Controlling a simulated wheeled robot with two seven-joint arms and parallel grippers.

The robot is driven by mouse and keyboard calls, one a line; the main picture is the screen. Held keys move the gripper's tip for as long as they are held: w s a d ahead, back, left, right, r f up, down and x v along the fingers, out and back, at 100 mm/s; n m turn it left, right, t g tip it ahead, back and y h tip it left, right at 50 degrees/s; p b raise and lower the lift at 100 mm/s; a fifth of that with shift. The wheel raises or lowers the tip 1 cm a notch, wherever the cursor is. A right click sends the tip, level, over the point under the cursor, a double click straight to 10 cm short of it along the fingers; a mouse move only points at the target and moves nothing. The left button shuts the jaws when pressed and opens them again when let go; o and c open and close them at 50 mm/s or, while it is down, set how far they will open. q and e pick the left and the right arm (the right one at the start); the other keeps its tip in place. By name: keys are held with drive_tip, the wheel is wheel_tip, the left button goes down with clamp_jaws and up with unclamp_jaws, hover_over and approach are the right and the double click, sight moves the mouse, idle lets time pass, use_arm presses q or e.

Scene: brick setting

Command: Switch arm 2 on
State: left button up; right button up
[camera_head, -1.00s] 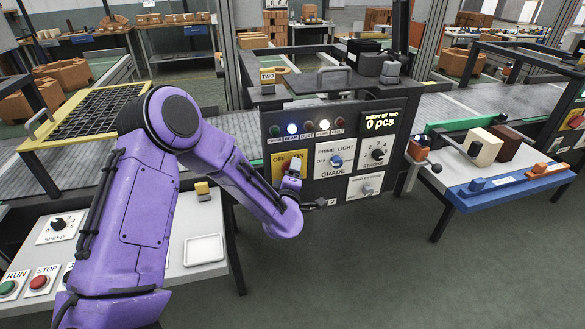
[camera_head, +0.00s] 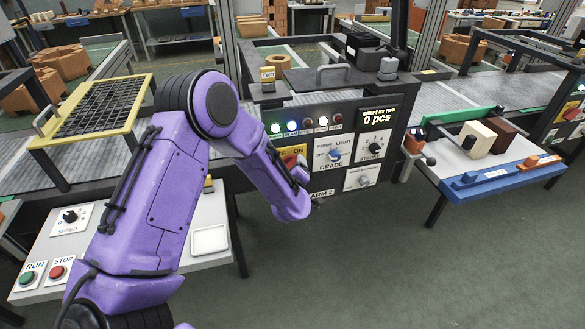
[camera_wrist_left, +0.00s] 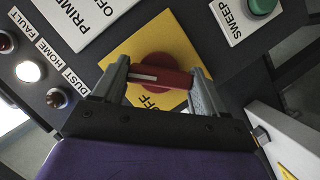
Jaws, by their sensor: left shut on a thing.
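The ARM 2 panel carries a yellow plate (camera_head: 291,151) with a red rotary switch handle (camera_wrist_left: 160,78) on it. The left wrist view shows the handle lying nearly level across the plate (camera_wrist_left: 165,42), with a white line on its left half. Part of the word OFF shows below the handle; in the head view ON is readable at the plate's upper right. My left gripper (camera_wrist_left: 158,84) is shut on the handle, one finger at each end. In the head view my left wrist hides the lower part of the plate. My right gripper is not in view.
A lamp row (camera_head: 306,124) sits above the plate, with its green and blue lamps lit. The GRADE knob (camera_head: 335,154), STROKE knob (camera_head: 374,145) and another knob (camera_head: 363,181) are close on the right. A blue-edged table (camera_head: 500,178) with blocks stands further right.

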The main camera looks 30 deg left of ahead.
use_arm(q)
drive_tip(key=shift+s+f, duration=0.1)
drive_tip(key=shift+f, duration=0.1)
drive_tip(key=o, duration=1.1)
drive_tip(key=shift+r, duration=0.15)
drive_tip(key=shift+c, duration=0.2)
drive_tip(key=shift+d, duration=0.1)
drive_tip(key=b+v, duration=0.2)
drive_tip(key=v, duration=0.8)
drive_tip(key=shift+s, duration=0.2)
drive_tip(key=shift+d, duration=0.1)
